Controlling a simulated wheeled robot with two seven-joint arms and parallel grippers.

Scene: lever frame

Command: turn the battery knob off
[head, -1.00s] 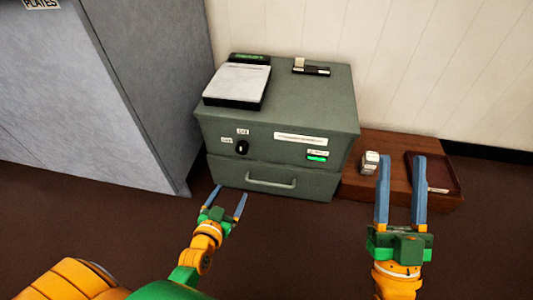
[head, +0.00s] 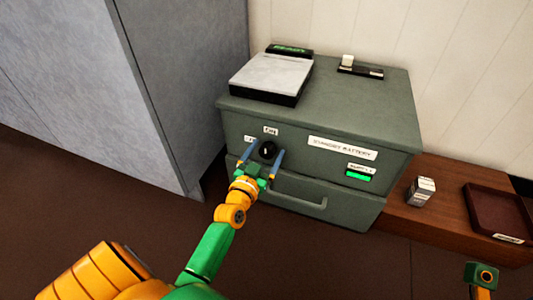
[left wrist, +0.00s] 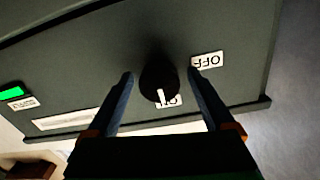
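The black battery knob (head: 267,150) is on the front of the grey-green battery box (head: 395,140). In the left wrist view the knob (left wrist: 158,80) shows up close, with its white mark pointing at the ON label (left wrist: 170,101). The OFF label (left wrist: 208,61) is to the right of the knob there, upside down. My left gripper (head: 265,151) is open, with one blue finger on each side of the knob. In the left wrist view a gap shows between the knob and each finger. My right gripper's fingers are not in view.
A grey cabinet (head: 185,70) stands left of the box. A drawer handle (head: 295,196) sticks out below the knob. A green lamp (head: 358,176) is lit at right. A low wooden surface (head: 440,222) holds a small white block (head: 421,190) and a dark red tray (head: 497,211).

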